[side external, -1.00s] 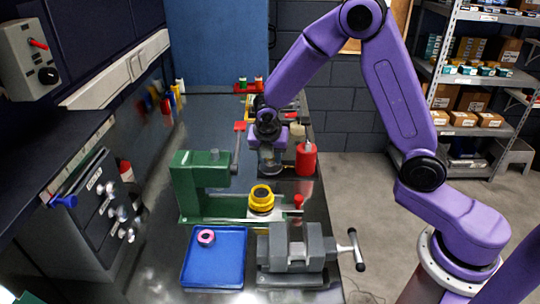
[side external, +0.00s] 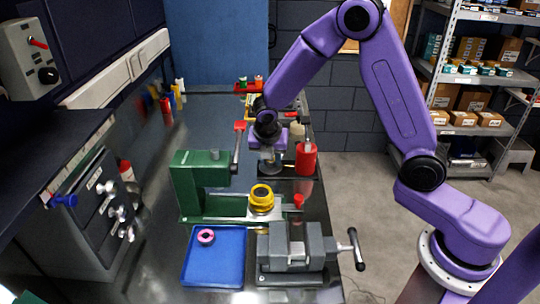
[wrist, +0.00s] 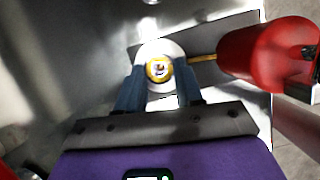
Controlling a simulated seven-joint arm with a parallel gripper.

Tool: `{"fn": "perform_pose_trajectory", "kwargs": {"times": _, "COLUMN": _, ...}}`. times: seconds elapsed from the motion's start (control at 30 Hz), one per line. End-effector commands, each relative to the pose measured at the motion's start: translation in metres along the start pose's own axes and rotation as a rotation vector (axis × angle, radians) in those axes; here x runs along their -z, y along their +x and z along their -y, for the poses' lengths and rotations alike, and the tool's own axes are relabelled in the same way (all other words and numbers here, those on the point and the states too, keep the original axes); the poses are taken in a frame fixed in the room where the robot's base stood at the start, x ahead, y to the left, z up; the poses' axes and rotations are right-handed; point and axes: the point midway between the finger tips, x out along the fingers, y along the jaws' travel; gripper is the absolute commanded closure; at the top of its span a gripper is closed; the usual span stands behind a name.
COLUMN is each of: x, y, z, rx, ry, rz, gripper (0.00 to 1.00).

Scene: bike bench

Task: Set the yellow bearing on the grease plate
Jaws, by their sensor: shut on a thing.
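My gripper (wrist: 159,78) hangs over the far part of the bench, left of the red bottle, and also shows in the side view (side external: 270,162). Its fingers are shut on a small round piece with a yellow ring, which looks like the yellow bearing (wrist: 158,69). A pale disc shows around the ring; I cannot tell whether it belongs to the bearing or lies beneath it. Under the gripper is a flat dark grey plate (wrist: 205,42), probably the grease plate. The gap between bearing and plate cannot be judged. Fingers hide the held piece in the side view.
The red bottle (side external: 306,158) stands close right of my gripper. Nearer are a green press (side external: 190,185) with a larger yellow ring-shaped part (side external: 261,195) on its bed, a grey vise (side external: 295,250) and a blue tray (side external: 214,270) holding a pink ring (side external: 206,237).

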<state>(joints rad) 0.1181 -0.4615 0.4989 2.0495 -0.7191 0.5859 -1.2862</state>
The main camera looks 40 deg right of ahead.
Motion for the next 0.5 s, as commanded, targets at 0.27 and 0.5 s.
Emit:
{"fn": "perform_pose_trajectory", "kwargs": {"times": 0.27, "x": 0.0018, "y": 0.0044, "z": 0.0001, "rx": 0.000, "ry": 0.000, "rz": 0.000, "gripper": 0.95}}
{"fn": "perform_pose_trajectory", "kwargs": {"times": 0.5, "x": 0.0024, "y": 0.0058, "z": -0.0001, "rx": 0.000, "ry": 0.000, "rz": 0.000, "gripper": 0.54}}
